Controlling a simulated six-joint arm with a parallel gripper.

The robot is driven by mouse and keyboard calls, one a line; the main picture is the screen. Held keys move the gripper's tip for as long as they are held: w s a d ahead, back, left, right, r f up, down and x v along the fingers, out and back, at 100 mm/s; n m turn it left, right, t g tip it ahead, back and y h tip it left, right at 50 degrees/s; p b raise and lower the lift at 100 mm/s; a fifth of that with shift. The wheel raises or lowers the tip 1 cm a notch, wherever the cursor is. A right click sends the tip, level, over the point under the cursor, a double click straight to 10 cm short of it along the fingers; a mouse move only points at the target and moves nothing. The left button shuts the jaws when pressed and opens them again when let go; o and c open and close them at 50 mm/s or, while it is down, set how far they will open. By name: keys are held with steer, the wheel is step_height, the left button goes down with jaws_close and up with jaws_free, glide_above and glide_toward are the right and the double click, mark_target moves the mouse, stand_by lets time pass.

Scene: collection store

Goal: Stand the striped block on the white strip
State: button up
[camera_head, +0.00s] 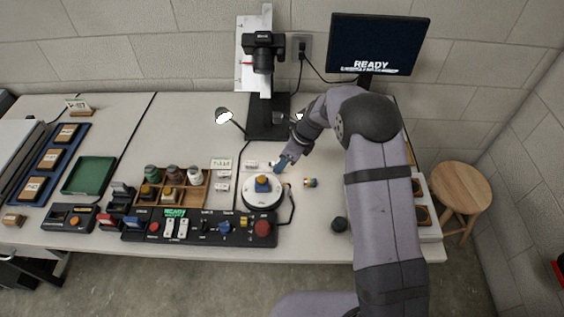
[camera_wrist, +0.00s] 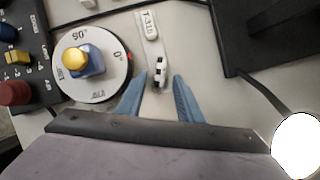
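A small black-and-white striped block (camera_wrist: 159,76) lies between my fingertips in the wrist view. A narrow white strip (camera_wrist: 154,50) shows directly behind and around it; I cannot tell exactly how the block rests on it. My gripper (camera_wrist: 161,77) is open, with a blue finger on each side of the block and gaps visible to both. In the head view my gripper (camera_head: 283,163) is low over the table beside the round dial, and its fingers largely hide the block there.
A round white turntable (camera_wrist: 108,85) with a blue block and yellow knob (camera_wrist: 76,58) is close on the left. The black camera stand base (camera_head: 268,118) is behind. A small colourful cylinder (camera_head: 310,183) stands to the right.

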steer(key=v, duration=0.6)
steer(key=shift+r+b, duration=0.2)
steer(key=shift+b, duration=0.15)
steer(key=shift+s+d, duration=0.1)
steer(key=shift+d, duration=0.05)
steer(key=s+d+r+n+h+p, duration=0.1)
steer(key=s+d+r+n, duration=0.1)
steer(key=s+d+n, duration=0.2)
steer(key=s+d+r+n+g+h+p, duration=0.1)
steer(key=s+d+n, duration=0.4)
steer(key=s+n, duration=0.6)
steer(key=s+d+r+n+h+p, duration=0.1)
steer(key=s+d+r+n+h, duration=0.1)
steer(key=s+n, duration=0.5)
steer(key=s+d+r, duration=0.1)
steer(key=s+d, duration=0.1)
steer(key=s, duration=0.4)
steer(key=shift+s+d+r+n+g, duration=0.3)
steer(key=shift+d+g, duration=0.1)
